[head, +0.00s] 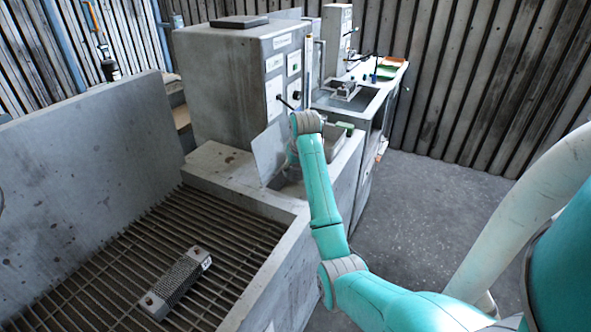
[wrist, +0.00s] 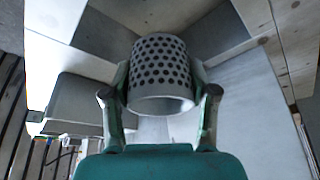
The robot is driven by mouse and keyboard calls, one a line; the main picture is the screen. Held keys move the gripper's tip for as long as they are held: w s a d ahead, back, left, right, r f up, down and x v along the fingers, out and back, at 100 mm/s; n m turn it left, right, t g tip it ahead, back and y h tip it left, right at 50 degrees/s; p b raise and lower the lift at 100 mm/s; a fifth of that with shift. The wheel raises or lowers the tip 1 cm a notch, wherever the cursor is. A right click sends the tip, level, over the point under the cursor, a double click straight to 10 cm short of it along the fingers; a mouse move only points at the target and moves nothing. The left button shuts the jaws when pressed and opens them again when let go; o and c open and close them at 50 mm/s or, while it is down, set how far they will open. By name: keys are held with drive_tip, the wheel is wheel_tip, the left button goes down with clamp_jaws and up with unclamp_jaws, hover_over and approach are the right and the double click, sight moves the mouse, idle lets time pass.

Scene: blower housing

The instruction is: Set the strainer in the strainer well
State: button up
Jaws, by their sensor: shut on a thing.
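The strainer (wrist: 160,75) is a pale grey cylinder with rows of round holes and a plain rim, seen in the wrist view. My gripper (wrist: 160,90) is shut on it, with one dark green finger on each side. In the head view my arm reaches over the bench beside the grey cabinet, and the gripper end is mostly hidden behind the wrist joint. The strainer cannot be made out there. I cannot pick out the strainer well for certain in either view.
A slatted grating (head: 110,265) in a grey trough carries a perforated block (head: 178,282). A grey cabinet (head: 225,90) stands at the back, with a thin upright panel (head: 270,150) close to my wrist. A further bench holds small items. The floor (head: 430,200) at right is clear.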

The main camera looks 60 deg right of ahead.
sight(295, 180)
drive_tip(key=shift+f, duration=0.1)
drive_tip(key=shift+f, duration=1.85)
drive_tip(key=shift+f, duration=0.35)
drive_tip(key=shift+f, duration=1.1)
drive_tip(key=shift+f, duration=0.35)
drive_tip(key=shift+f, duration=0.95)
drive_tip(key=shift+f, duration=0.15)
idle(0.3)
drive_tip(key=o, duration=1.3)
